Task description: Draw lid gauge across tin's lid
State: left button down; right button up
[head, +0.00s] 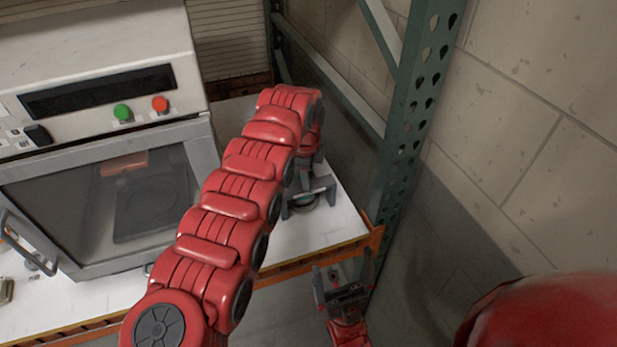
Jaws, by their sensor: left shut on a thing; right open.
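My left gripper (308,192) is at the end of the red arm, low over the white shelf top near its right end. It is shut on a small pale piece, likely the lid gauge (320,189), which is partly hidden by the fingers. Just under it is a round tin (304,201) with a greenish top, mostly hidden by the gripper. I cannot tell whether the gauge touches the tin's lid. My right gripper (341,267) is open and empty, lower in the view, in front of the shelf's orange front edge.
A machine (100,130) with a dark window, a green button (122,112) and a red button (160,104) stands on the shelf at left. A green perforated rack post (415,120) rises right of the grippers. A block wall (540,120) is behind. White shelf top (290,240) is bare near the tin.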

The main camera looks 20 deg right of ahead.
pick_arm(q)
jog(key=shift+w, duration=0.15)
jog(key=c, duration=0.9)
grip_release()
jog(key=o, duration=0.4)
